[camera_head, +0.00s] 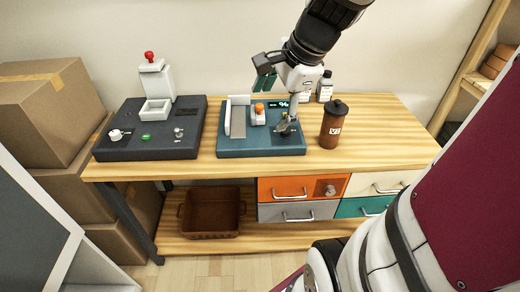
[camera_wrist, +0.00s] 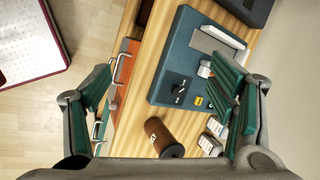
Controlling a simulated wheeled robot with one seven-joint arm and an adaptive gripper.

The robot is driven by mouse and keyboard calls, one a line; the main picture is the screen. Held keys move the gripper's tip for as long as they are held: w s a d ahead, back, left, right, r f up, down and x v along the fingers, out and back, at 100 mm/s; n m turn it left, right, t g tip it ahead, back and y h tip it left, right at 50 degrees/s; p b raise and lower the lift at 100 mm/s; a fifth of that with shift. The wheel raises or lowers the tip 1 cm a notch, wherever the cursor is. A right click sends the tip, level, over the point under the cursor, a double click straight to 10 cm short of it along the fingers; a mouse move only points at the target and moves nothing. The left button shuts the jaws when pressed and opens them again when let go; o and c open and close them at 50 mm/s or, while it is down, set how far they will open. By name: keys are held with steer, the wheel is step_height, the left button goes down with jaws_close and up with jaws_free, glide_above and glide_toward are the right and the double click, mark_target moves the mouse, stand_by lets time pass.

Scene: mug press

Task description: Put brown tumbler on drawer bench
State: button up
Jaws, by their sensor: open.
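The brown tumbler (camera_head: 331,128) has a dark lid and a pale label. It stands upright on the wooden top of the bench with drawers (camera_head: 385,150), right of a blue-grey device. My gripper (camera_head: 276,92) is above the blue-grey device, left of and higher than the tumbler. In the wrist view my gripper (camera_wrist: 165,95) has its teal fingers spread wide, with nothing between them and apart from the tumbler.
The blue-grey device (camera_head: 262,142) stands mid-bench, partly hidden by my gripper. A dark device (camera_head: 150,145) with a red knob is at left. Small bottles (camera_head: 325,87) stand behind the tumbler. A brown crate (camera_head: 212,212) sits on the lower shelf. Bench space right of the tumbler is clear.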

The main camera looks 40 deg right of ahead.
steer(key=s+a+n, duration=0.6)
steer(key=s+n, duration=0.2)
steer(key=n, duration=0.2)
steer(key=s+a+r+n+g+h, duration=0.1)
steer(key=s+a+n, duration=0.4)
steer(key=s+n, duration=0.2)
steer(key=n, duration=0.2)
steer(key=shift+s+a+r+n+g, duration=0.25)
steer(key=shift+s+a+n+g, duration=0.05)
steer(key=shift+s+a+n, duration=0.1)
steer(key=shift+t, duration=0.4)
step_height(320, 180, up, 4)
steer(key=p, duration=0.3)
steer(key=shift+f, duration=0.15)
steer(key=shift+c, duration=0.3)
